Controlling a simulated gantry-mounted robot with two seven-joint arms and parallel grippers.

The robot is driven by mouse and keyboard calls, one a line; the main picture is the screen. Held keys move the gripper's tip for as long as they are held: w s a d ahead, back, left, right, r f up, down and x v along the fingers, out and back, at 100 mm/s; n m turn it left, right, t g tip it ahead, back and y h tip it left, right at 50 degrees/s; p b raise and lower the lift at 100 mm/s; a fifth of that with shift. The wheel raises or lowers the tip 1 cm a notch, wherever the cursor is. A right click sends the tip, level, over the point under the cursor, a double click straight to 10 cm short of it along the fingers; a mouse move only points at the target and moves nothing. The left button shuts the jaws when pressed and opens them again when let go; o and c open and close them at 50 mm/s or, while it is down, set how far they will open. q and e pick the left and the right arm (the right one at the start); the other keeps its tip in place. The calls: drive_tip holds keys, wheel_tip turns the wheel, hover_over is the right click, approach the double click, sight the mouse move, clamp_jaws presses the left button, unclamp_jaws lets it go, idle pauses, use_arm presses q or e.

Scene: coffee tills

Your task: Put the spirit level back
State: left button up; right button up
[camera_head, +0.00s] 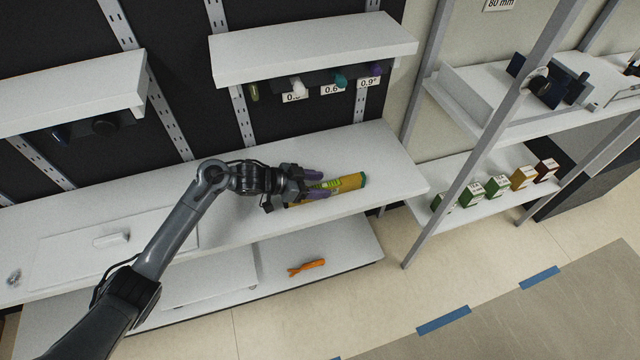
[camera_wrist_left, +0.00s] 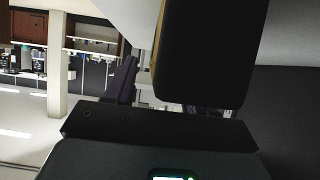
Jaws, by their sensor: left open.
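The jaws are open, and I cannot tell whether either finger touches the bar. The gripper hides the bar's left end. In the left wrist view, a large dark block with a thin yellow edge (camera_wrist_left: 154,50) fills the upper middle, beside a dark finger (camera_wrist_left: 124,80). My right gripper is not in view.
A white upper shelf (camera_head: 310,45) with labelled hooks overhangs behind. An orange tool (camera_head: 306,266) lies on the lower shelf. A small white block (camera_head: 111,239) sits on the left panel. A grey post (camera_head: 470,160) and a rack with small boxes stand right.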

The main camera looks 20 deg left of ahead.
use_arm(q)
drive_tip(key=p+v, duration=0.1)
drive_tip(key=v, duration=1)
drive_tip(key=shift+p, duration=0.4)
drive_tip(key=shift+r, duration=0.1)
